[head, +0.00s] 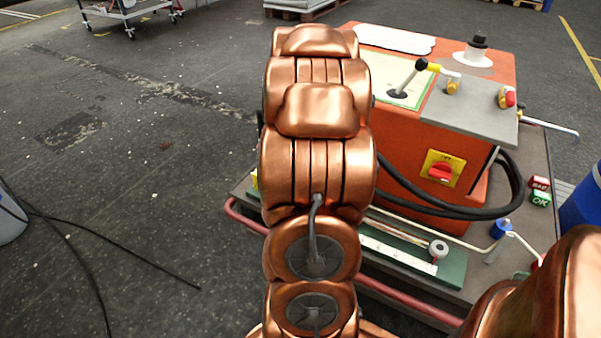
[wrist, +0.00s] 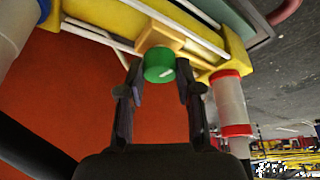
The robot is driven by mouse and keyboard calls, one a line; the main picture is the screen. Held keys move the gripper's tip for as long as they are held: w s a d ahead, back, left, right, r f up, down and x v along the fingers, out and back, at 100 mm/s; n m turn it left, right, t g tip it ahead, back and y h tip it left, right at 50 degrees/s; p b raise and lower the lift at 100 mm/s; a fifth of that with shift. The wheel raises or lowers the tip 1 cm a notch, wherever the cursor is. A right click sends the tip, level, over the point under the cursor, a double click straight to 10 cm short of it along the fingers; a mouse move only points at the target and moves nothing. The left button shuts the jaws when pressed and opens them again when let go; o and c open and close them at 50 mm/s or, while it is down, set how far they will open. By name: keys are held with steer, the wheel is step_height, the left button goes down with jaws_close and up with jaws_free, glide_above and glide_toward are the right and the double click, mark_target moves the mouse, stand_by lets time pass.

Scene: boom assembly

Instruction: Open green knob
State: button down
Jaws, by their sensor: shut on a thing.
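The green knob (wrist: 159,65) shows in the wrist view, on a yellow block (wrist: 172,36) against the orange box. My gripper (wrist: 158,72) is around it, with one dark finger on each side, shut on the knob. In the head view my copper-coloured arm covers the middle of the picture. The green knob and my gripper are hidden from that view.
Black hoses and a red rail (head: 415,306) run nearby. A clear red-ringed cylinder (wrist: 231,105) is right of my gripper.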

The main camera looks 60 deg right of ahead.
steer(key=c, duration=0.8)
jaws_free()
steer(key=v, duration=1.2)
steer(key=shift+w, duration=0.1)
